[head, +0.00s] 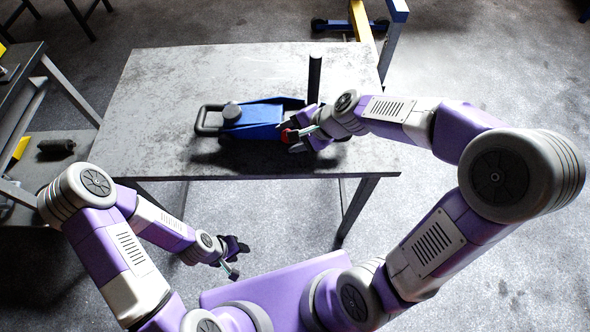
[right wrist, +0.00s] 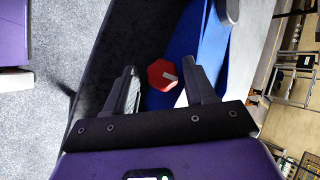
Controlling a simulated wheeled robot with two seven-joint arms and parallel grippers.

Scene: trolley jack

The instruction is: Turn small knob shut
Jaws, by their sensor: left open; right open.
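A blue trolley jack (head: 258,122) lies on the grey table, with a grey saddle on its left part and a black upright handle socket at its right. The small knob (head: 285,134) is red and sits at the jack's near right side. In the right wrist view the knob (right wrist: 162,75) is eight-sided with a pale mark. My right gripper (head: 300,139) is open at the knob, which shows between its two fingers; I cannot tell whether they touch it. My left gripper (head: 234,258) is open and empty, low in front of the table.
The table (head: 160,90) is clear apart from the jack. A side bench (head: 25,60) stands at the left. A blue and yellow frame (head: 392,40) stands behind the table's right rear corner. The floor in front of the table is free.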

